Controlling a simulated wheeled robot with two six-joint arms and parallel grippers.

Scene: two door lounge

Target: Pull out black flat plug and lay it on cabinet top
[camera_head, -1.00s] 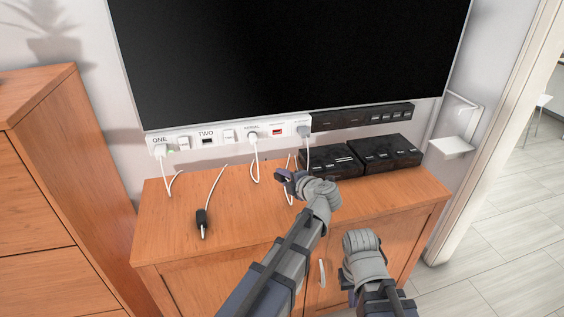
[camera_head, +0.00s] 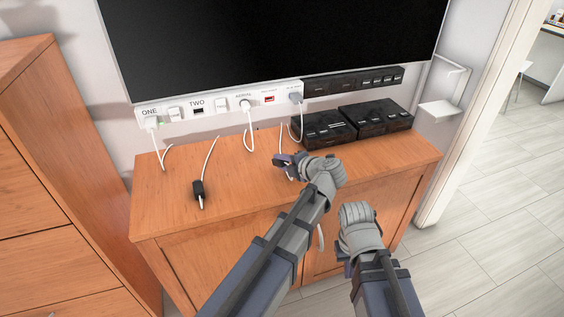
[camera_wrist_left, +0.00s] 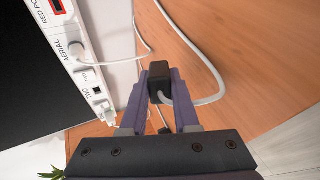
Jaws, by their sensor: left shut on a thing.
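A black block-shaped plug (camera_wrist_left: 158,80) is between the fingers of my left gripper (camera_wrist_left: 163,88) in the left wrist view, with a pale cable looping from it. In the head view my left gripper (camera_head: 283,160) is over the cabinet top (camera_head: 240,209), near its middle; I cannot tell whether the plug touches the wood. The white socket strip (camera_head: 212,107) is on the wall behind and below the screen. My right gripper is low at the cabinet front; its hand (camera_head: 359,232) shows, but its fingertips are hidden.
Another black plug (camera_head: 198,188) on a white cable lies on the cabinet top to the left. Two black boxes (camera_head: 325,130) stand at the back right. White cables hang from the strip. The front left of the cabinet top is clear.

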